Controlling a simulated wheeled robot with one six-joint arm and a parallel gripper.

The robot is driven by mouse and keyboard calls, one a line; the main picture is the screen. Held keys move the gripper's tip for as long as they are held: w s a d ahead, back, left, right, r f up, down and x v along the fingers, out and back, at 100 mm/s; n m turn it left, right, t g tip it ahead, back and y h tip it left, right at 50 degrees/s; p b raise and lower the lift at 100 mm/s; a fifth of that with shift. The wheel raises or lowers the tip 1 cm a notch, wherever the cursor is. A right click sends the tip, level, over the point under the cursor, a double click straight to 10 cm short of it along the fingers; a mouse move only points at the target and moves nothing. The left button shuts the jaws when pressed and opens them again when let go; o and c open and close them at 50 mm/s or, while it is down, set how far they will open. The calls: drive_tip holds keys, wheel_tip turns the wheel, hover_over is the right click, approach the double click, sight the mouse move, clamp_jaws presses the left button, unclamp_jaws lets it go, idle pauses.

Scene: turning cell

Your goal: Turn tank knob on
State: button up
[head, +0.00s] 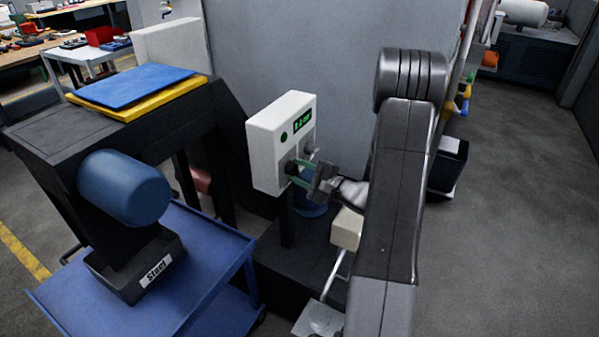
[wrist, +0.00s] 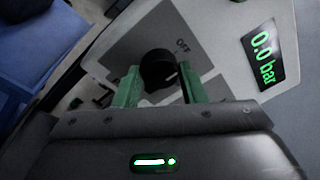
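The tank knob (wrist: 158,70) is round and black with a white mark, on a grey plate with an OFF label beside it in the wrist view. The mark does not point straight at the label. My gripper (wrist: 159,78) has its two green fingers on either side of the knob, very close to it. I cannot tell whether they press on it. In the head view my gripper (head: 299,174) is at the lower front of the white control box (head: 268,150), and hides most of the knob. The box display (wrist: 262,55) reads 0.0 bar.
Blue and yellow sheets (head: 135,88) lie on a black stand behind. A grey wall panel (head: 340,60) stands behind the box. Open floor (head: 510,200) lies to the right.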

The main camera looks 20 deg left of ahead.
drive_tip(key=shift+m, duration=0.3)
drive_tip(key=m, duration=0.4)
drive_tip(key=m+p, duration=0.2)
drive_tip(key=m, duration=0.2)
drive_tip(key=shift+r+g+h, duration=0.15)
drive_tip(key=shift+g+h, duration=0.25)
drive_tip(key=shift+w+m+g+p, duration=0.1)
drive_tip(key=shift+m+g+p, duration=0.5)
drive_tip(key=shift+m+p, duration=2.6)
drive_tip(key=shift+m+b, duration=0.8)
drive_tip(key=shift+m, duration=0.1)
drive_tip(key=o, duration=1)
